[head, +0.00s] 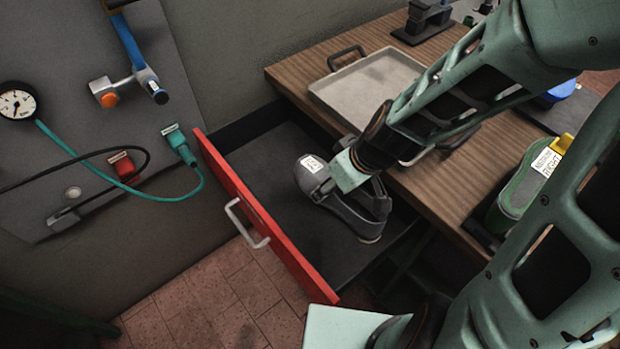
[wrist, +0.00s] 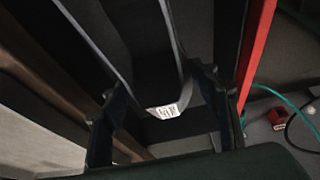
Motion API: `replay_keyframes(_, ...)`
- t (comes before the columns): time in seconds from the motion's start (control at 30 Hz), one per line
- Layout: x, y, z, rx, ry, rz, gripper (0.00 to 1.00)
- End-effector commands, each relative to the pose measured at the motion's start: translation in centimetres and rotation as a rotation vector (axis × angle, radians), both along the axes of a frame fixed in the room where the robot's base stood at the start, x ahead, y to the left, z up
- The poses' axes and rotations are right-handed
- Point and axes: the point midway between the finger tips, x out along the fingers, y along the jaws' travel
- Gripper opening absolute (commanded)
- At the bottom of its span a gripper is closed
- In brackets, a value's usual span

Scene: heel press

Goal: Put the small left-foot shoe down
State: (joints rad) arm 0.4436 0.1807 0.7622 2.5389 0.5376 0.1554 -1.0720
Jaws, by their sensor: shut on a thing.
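My gripper (wrist: 160,88) is shut on the shoe, one dark finger on each side. In the head view the fingers are largely hidden by my wrist and the shoe. The shoe is over the dark floor (head: 258,168) of the open drawer. I cannot tell whether it touches that floor.
The drawer's red front (head: 250,212) stands to the left, with a pale handle. The wooden tabletop (head: 470,170) is to the right, bearing a grey tray (head: 365,85). A tool panel (head: 75,60) hangs at left. Drawer floor left of the shoe is clear.

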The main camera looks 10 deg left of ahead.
Motion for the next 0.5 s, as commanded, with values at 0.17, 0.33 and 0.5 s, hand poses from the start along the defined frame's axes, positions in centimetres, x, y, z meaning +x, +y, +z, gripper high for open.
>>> replay_keyframes(0.17, 1.6, 1.0, -1.2, -0.001, -0.004, 0.005, 0.14)
replay_keyframes(0.33, 3.5, 2.2, -2.4, 0.000, -0.003, 0.004, 0.14)
replay_keyframes(0.5, 6.1, 3.7, -3.7, 0.000, -0.002, 0.004, 0.14)
